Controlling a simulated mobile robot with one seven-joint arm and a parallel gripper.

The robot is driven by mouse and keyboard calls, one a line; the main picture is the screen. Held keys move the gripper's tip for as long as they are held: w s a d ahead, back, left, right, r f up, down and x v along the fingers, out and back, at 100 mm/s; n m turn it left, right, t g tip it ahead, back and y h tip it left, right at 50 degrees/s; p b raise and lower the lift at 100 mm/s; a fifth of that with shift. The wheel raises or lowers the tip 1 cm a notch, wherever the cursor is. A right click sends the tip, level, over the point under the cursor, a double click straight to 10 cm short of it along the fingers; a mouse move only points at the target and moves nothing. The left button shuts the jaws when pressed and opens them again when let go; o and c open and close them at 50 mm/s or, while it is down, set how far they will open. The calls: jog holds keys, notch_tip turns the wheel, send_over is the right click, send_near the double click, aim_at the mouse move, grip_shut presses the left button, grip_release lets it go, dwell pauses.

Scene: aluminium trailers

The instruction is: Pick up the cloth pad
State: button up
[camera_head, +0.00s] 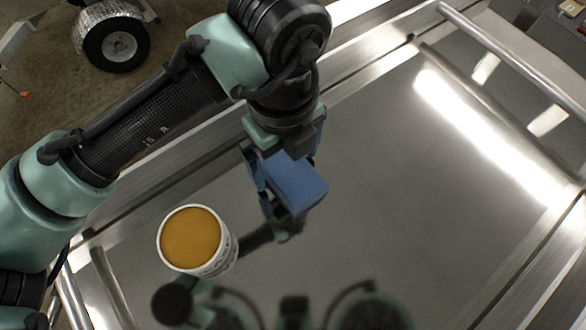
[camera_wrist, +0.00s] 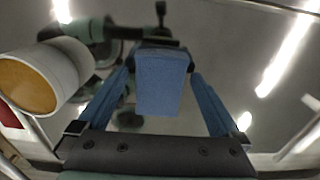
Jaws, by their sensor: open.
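The cloth pad (camera_head: 297,187) is a blue block at the centre of the head view, over the shiny metal trailer bed (camera_head: 400,200). In the wrist view the pad (camera_wrist: 160,85) is in the middle, between the two blue fingers. My gripper (camera_wrist: 160,74) is open around it, with a narrow gap on each side. In the head view my gripper (camera_head: 285,172) comes down from above at the pad; one finger shows to its left and the other is partly hidden. I cannot tell what the pad's underside rests on.
A white tub with an orange-brown top (camera_head: 191,238) stands left of the pad, close to my gripper; it also shows in the wrist view (camera_wrist: 45,75). Metal rails (camera_head: 510,55) edge the bed. The bed right of the pad is clear.

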aim_at(286, 164)
jog(key=shift+f, duration=0.5)
jog(key=shift+c, duration=0.2)
jog(key=c, duration=1.1)
notch_tip(286, 164, up, 10)
jog(key=shift+r, duration=0.1)
jog(key=shift+c, duration=0.2)
jog(key=o, duration=0.6)
jog(key=c, duration=0.4)
